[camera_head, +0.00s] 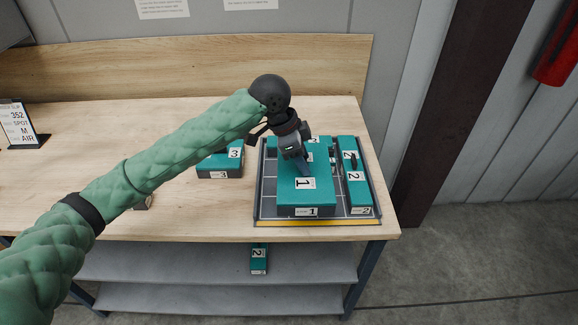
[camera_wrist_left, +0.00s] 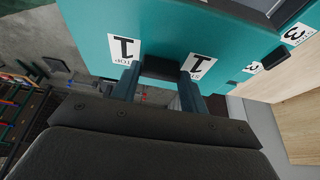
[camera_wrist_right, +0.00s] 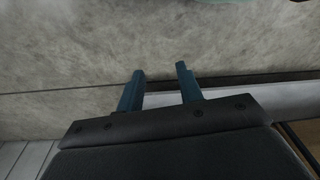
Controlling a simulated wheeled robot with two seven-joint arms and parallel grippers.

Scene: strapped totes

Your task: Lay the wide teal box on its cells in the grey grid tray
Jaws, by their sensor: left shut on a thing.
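The wide teal box (camera_head: 296,190), labelled 1, is over the left and middle cells of the grey grid tray (camera_head: 260,197). It looks level and lined up with the tray; I cannot tell whether its underside touches the cells. My left gripper (camera_head: 305,170) reaches down over the box top and is shut on its dark handle. In the left wrist view the fingers (camera_wrist_left: 160,72) close around this handle between two labels on the teal box (camera_wrist_left: 95,25). My right gripper (camera_wrist_right: 160,72) shows only in its wrist view, open and empty.
A narrow teal box (camera_head: 353,172) labelled 2 lies in the tray's right column, close beside the wide box. A teal box (camera_head: 212,163) labelled 3 stands on the table left of the tray. Another box (camera_head: 259,252) labelled 2 is on the shelf below. A sign stand (camera_head: 20,126) is far left.

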